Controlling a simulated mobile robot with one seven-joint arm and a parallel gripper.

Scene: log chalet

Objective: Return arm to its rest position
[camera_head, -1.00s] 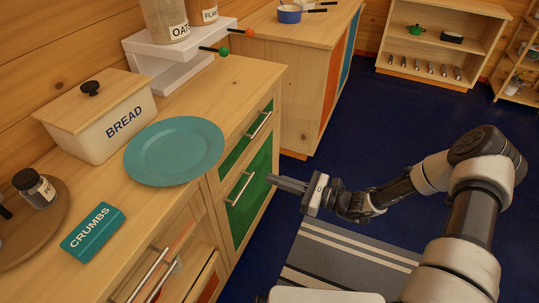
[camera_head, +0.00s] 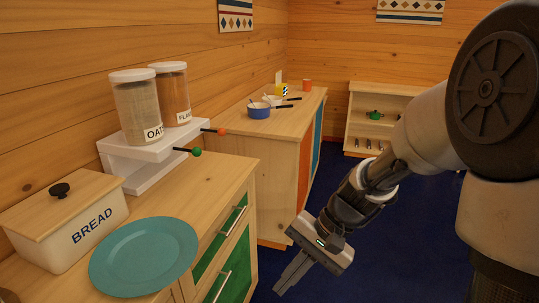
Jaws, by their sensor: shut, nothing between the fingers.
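My gripper (camera_head: 291,277) hangs over the dark blue floor at the lower middle of the head view, to the right of the green drawer fronts. Its fingers are shut and hold nothing; they point down and to the left. My arm (camera_head: 430,140) comes in from the right, bent, and covers part of the far shelf and floor. The gripper is apart from the counter and its handles.
The near counter (camera_head: 215,195) carries a teal plate (camera_head: 145,257), a bread box (camera_head: 65,225) and a white riser (camera_head: 135,165) with jars. A second cabinet (camera_head: 275,170) holds pans. A low shelf (camera_head: 368,103) stands at the back. Floor (camera_head: 395,240) is clear.

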